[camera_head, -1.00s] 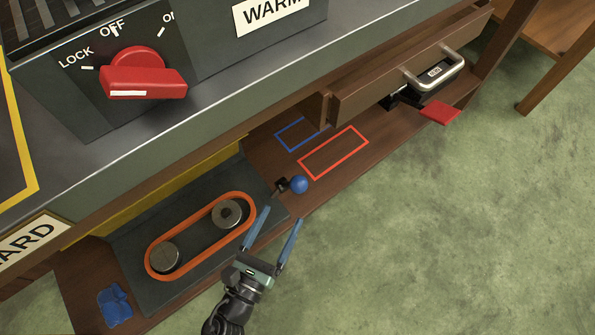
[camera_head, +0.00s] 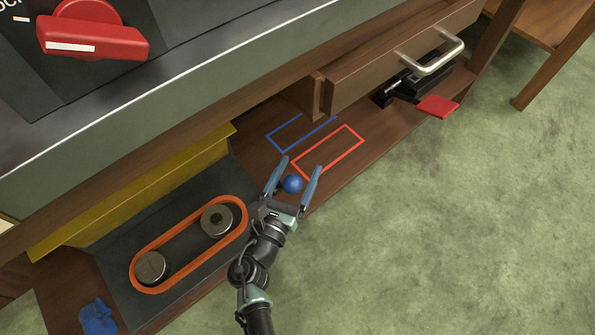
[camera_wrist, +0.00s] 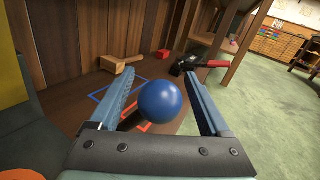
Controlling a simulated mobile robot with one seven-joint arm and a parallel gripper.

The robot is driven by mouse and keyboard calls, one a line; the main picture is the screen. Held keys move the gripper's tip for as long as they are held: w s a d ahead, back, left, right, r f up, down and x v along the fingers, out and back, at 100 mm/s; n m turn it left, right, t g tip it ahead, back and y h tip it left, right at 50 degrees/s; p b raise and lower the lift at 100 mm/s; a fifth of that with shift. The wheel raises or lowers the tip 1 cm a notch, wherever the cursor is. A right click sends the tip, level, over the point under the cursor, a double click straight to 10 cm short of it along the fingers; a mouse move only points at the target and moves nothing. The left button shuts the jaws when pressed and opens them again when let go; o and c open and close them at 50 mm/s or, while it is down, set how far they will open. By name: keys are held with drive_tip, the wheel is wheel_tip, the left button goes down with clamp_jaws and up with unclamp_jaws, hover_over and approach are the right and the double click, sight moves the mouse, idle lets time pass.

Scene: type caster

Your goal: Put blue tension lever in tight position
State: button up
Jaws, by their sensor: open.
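The blue ball knob of the tension lever (camera_head: 292,184) sits at the right end of the dark belt unit. My gripper (camera_head: 292,170) is open, with one blue finger on each side of the knob. The lever's shaft is mostly hidden behind the knob and my gripper. The orange belt (camera_head: 188,243) runs around two metal pulleys (camera_head: 217,221) on the dark plate (camera_head: 120,240).
Blue (camera_head: 300,133) and red (camera_head: 328,152) outlines mark the wooden shelf. A drawer with a metal handle (camera_head: 432,58) and a red-handled tool (camera_head: 437,106) are at the upper right. A blue cloth-like item (camera_head: 97,317) lies lower left. The counter edge overhangs the shelf.

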drive_tip(key=shift+c, duration=0.2)
clamp_jaws()
